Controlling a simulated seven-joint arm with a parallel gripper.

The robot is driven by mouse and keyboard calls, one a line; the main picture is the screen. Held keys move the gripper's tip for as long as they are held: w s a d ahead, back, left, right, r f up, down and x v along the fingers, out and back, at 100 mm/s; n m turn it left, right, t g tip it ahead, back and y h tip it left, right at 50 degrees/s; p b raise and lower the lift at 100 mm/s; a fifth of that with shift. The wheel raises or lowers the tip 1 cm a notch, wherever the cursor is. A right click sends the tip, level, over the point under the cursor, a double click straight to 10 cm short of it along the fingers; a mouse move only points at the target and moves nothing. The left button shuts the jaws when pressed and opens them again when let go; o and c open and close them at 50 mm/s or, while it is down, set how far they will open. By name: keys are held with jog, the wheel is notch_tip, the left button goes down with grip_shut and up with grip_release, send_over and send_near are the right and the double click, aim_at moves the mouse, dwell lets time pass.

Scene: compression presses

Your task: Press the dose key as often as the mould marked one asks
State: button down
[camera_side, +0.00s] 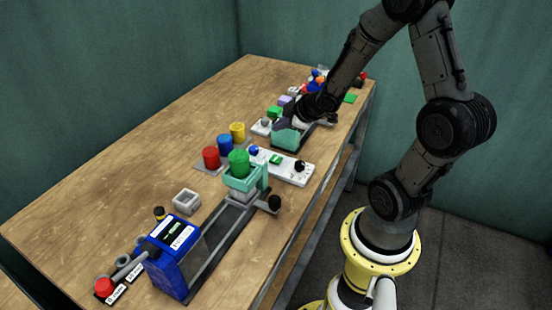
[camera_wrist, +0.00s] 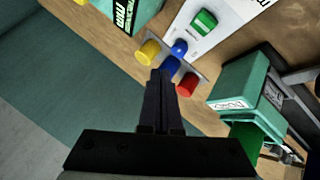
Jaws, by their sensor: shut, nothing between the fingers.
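My gripper (camera_side: 293,122) is shut and empty, above a teal box-shaped unit (camera_side: 287,138) at the table's right side. In the wrist view its fingertips (camera_wrist: 160,74) overlap the foot of a blue cylinder (camera_wrist: 169,67); the gap cannot be judged. A white panel (camera_side: 290,172) carries a blue button (camera_side: 253,151), a green key (camera_side: 275,160) and a black knob (camera_side: 299,166). The wrist view also shows the green key (camera_wrist: 204,22) and the blue button (camera_wrist: 180,47). Lettering is too small to read, so I cannot tell which key is the dose key or which mould is marked one.
Red (camera_side: 211,157), blue (camera_side: 225,146) and yellow (camera_side: 237,133) cylinders stand beside the panel. A green cylinder (camera_side: 238,161) sits in a teal press head (camera_side: 241,180). A blue unit (camera_side: 174,258) and a white square block (camera_side: 187,201) stand nearer. The table's left side is clear.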

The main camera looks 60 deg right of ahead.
aim_at(280, 160)
jog(key=shift+f, duration=4.35)
jog(key=shift+f, duration=0.1)
jog(key=shift+f, duration=0.35)
jog(key=shift+f, duration=0.55)
jog(key=shift+r, duration=0.95)
jog(key=shift+r, duration=2.55)
